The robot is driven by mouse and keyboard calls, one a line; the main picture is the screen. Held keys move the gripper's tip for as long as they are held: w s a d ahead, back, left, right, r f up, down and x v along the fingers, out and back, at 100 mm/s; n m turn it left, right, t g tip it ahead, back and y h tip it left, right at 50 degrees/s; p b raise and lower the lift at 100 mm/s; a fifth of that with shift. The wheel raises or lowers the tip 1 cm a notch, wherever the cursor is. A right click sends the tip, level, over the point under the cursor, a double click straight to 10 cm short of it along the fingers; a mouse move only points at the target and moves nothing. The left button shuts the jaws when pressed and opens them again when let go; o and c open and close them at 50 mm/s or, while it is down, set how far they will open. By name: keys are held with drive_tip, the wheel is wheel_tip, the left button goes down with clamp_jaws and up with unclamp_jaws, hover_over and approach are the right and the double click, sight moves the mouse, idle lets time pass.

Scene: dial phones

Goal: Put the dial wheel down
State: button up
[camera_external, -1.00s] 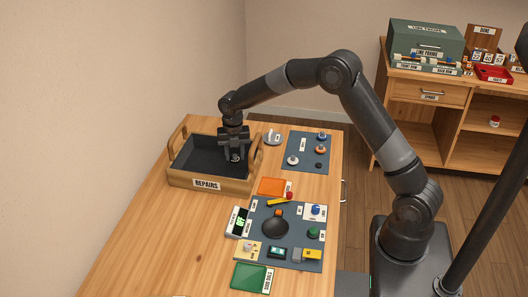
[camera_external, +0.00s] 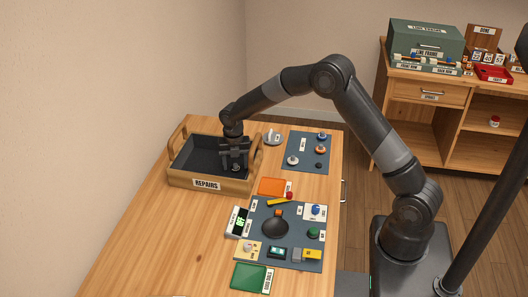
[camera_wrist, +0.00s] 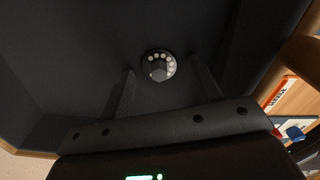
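The dial wheel (camera_wrist: 158,66) is a small dark disc with a ring of pale dots and a grey hub. In the wrist view it lies between my two fingertips, with a gap on each side. It also shows small in the outside view (camera_external: 236,167), below my gripper (camera_external: 235,160). My gripper (camera_wrist: 161,67) is open and points down inside the wooden repairs tray (camera_external: 183,180), which has a dark lining. The wheel appears to be at the tray's lining near the front right; I cannot tell exact contact.
The tray's walls and its right handle (camera_external: 258,151) stand close to my gripper. To the right are a blue-grey parts mat (camera_external: 307,141) and an orange pad (camera_external: 271,187). A work mat with phone parts (camera_external: 260,210) lies in front. The left front table is bare.

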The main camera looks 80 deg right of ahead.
sight(235, 164)
wheel_tip(235, 164, up, 11)
drive_tip(key=s+a+r+m+t, duration=0.1)
drive_tip(key=s+a+r+m, duration=0.35)
drive_tip(key=a+r, duration=0.4)
drive_tip(key=s+a+r+m+t+h, duration=0.1)
drive_tip(key=s+a+r+m, duration=0.4)
drive_tip(key=s+a+r, duration=0.3)
drive_tip(key=s+a+m+t, duration=0.1)
drive_tip(key=s+a+m, duration=0.1)
drive_tip(key=s+m, duration=0.2)
drive_tip(key=s+a+m+t, duration=0.1)
drive_tip(key=s+a+m, duration=0.2)
drive_tip(key=s, duration=0.8)
drive_tip(key=s+a+m+t+y, duration=0.1)
drive_tip(key=s+a+m, duration=0.2)
drive_tip(key=s+m, duration=0.2)
drive_tip(key=s, duration=0.2)
drive_tip(key=shift+s+f+t, duration=0.15)
drive_tip(key=shift+s+t, duration=0.15)
drive_tip(key=shift+s, duration=0.05)
